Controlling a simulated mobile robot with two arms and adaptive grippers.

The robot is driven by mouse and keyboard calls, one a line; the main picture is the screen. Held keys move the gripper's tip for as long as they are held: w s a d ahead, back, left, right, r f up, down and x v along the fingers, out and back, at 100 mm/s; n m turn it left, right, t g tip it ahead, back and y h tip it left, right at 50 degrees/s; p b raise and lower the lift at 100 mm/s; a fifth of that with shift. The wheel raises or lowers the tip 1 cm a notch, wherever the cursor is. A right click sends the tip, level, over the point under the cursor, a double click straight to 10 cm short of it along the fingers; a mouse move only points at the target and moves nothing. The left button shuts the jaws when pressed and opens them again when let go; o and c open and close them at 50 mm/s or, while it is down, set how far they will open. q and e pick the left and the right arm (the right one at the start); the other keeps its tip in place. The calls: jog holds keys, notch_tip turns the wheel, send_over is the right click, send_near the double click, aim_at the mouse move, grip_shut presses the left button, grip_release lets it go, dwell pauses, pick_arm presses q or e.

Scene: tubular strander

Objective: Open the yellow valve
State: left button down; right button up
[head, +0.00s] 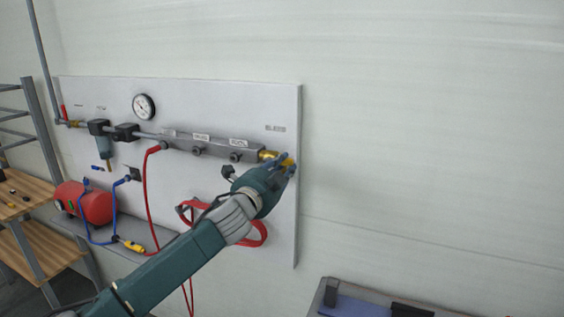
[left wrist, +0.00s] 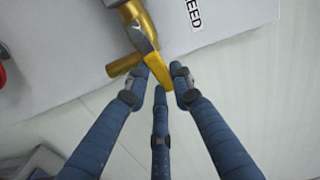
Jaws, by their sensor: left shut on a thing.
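The yellow valve (head: 267,155) sits at the right end of the grey manifold on the wall panel. Its brass body (left wrist: 136,22) and yellow lever (left wrist: 152,66) show in the left wrist view. My left gripper (head: 287,164) reaches up to the valve from below. In the left wrist view, the blue fingers of my left gripper (left wrist: 160,76) are closed around the free end of the lever. The fingers hide part of the lever in the head view. My right gripper is not in view.
The white panel (head: 282,112) carries a round gauge (head: 144,106), a filter and a red hose (head: 146,190). A red tank (head: 88,203) stands on a shelf at the left. The wall right of the panel is bare.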

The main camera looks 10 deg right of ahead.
pick_arm(q)
jog(key=shift+f+m, duration=0.55)
jog(key=shift+m, duration=0.35)
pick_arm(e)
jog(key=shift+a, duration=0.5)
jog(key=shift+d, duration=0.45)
pick_arm(q)
jog(key=c, duration=1.5)
grip_release()
jog(key=shift+o, duration=0.2)
jog(key=v, duration=1.2)
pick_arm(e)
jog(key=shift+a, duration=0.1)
pick_arm(q)
jog(key=shift+w+f, duration=0.1)
jog(key=shift+f, duration=0.05)
